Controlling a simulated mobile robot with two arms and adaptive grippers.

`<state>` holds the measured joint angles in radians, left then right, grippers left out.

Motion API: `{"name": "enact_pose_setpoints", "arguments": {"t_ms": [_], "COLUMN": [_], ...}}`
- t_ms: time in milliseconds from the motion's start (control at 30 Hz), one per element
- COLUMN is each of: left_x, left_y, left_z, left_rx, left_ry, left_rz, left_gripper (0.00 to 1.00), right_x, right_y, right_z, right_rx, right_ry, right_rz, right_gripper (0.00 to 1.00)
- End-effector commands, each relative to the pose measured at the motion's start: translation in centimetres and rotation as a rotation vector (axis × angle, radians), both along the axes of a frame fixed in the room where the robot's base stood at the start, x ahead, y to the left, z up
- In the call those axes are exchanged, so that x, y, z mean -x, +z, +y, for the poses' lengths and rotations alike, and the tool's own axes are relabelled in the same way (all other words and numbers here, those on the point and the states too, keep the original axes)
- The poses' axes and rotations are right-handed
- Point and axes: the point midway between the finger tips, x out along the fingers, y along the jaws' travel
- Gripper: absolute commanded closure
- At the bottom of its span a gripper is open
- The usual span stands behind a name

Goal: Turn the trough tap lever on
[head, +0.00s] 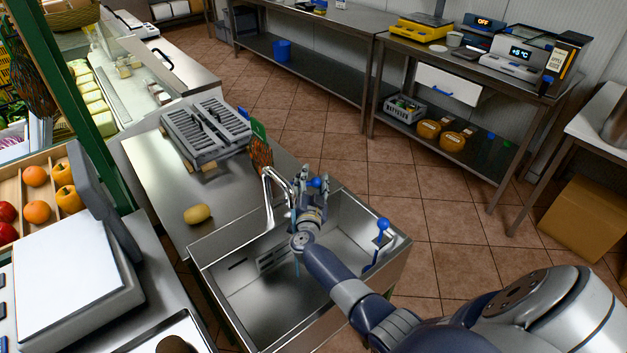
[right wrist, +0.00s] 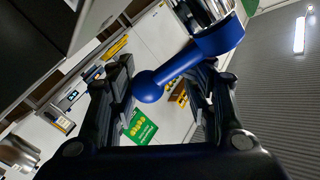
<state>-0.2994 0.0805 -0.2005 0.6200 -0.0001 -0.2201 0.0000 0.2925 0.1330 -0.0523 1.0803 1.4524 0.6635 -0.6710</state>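The steel tap (head: 275,182) arches over the trough (head: 232,240) at its back rim. Its blue lever ends in a round knob (head: 317,182), close to the right gripper in the head view. My right gripper (head: 312,190) is open at the lever. In the right wrist view the blue lever (right wrist: 190,65) comes in from the upper right and its ball end lies between the spread fingers, nearer the left finger. Contact is unclear. A thin bluish streak shows below the spout; I cannot tell whether it is water. My left gripper is out of view.
A blue-handled item (head: 381,226) stands at the trough's right side. A potato (head: 198,214) and a grey slatted rack (head: 206,130) are on the counter left of the trough. A scale (head: 75,265) stands at the left front. Tiled floor is clear behind the trough.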

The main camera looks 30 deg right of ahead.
Motion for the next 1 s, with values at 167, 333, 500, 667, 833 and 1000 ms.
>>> {"name": "enact_pose_setpoints", "arguments": {"t_ms": [167, 333, 500, 667, 833, 1000], "left_x": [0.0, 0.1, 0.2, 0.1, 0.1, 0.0], "left_y": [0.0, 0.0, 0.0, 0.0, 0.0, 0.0], "left_z": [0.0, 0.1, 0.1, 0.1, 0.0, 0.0], "left_rx": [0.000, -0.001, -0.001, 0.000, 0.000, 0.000], "left_ry": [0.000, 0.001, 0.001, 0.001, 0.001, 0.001], "left_rz": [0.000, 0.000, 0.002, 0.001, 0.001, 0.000], "left_gripper": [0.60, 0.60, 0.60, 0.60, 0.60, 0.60], "right_x": [0.0, 0.1, 0.6, 2.5, 5.4, 7.9], "right_y": [-0.1, 0.0, -0.1, -0.2, -0.2, -0.1], "right_z": [0.0, -0.1, 0.4, 1.9, 4.2, 6.1], "right_rx": [-0.005, -0.008, -0.010, -0.012, -0.011, -0.009], "right_ry": [-0.001, -0.003, -0.003, -0.002, -0.002, -0.002], "right_rz": [-0.002, -0.003, -0.004, -0.004, -0.002, -0.002], "right_gripper": [0.36, 0.36, 0.36, 0.36, 0.36, 0.36]}}
